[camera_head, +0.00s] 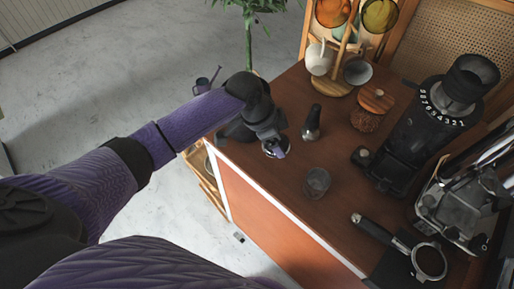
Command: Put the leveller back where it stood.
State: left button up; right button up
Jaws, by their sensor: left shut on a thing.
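My left arm reaches in from the left, and its gripper (271,135) is over the near left corner of the brown cart top. It is shut on the leveller (270,152), a small round piece with a bright metal rim, mostly hidden by the fingers. I cannot tell whether the leveller touches the cart top (288,182) or is held just above it. My right gripper is out of view.
A dark tamper (311,124) stands just right of the gripper. A glass cup (316,182) is nearer the front edge. A lidded jar (371,110), a grinder (412,140), a portafilter (430,261) and an espresso machine (463,205) fill the right. A cup tree (343,62) stands behind.

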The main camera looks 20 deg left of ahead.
pick_arm(q)
jog(key=f, duration=0.3)
jog(key=f+b, duration=0.1)
jog(key=f, duration=0.2)
jog(key=shift+d+f+b, duration=0.2)
jog(key=shift+f+b, duration=0.1)
jog(key=shift+f, duration=0.3)
jog(key=shift+r, duration=0.1)
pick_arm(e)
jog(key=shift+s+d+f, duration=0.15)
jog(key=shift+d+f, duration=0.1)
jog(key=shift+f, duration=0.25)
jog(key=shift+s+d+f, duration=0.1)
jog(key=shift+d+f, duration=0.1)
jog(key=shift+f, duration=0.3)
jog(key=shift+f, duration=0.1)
pick_arm(q)
jog(key=o, duration=1.3)
jog(key=shift+a+r, duration=0.1)
jog(key=shift+r, duration=0.1)
jog(key=p+v, duration=0.3)
jog(key=v, duration=0.8)
jog(key=shift+s+a+r+p, duration=0.1)
jog(key=shift+r+p, duration=0.2)
jog(key=shift+p, duration=0.1)
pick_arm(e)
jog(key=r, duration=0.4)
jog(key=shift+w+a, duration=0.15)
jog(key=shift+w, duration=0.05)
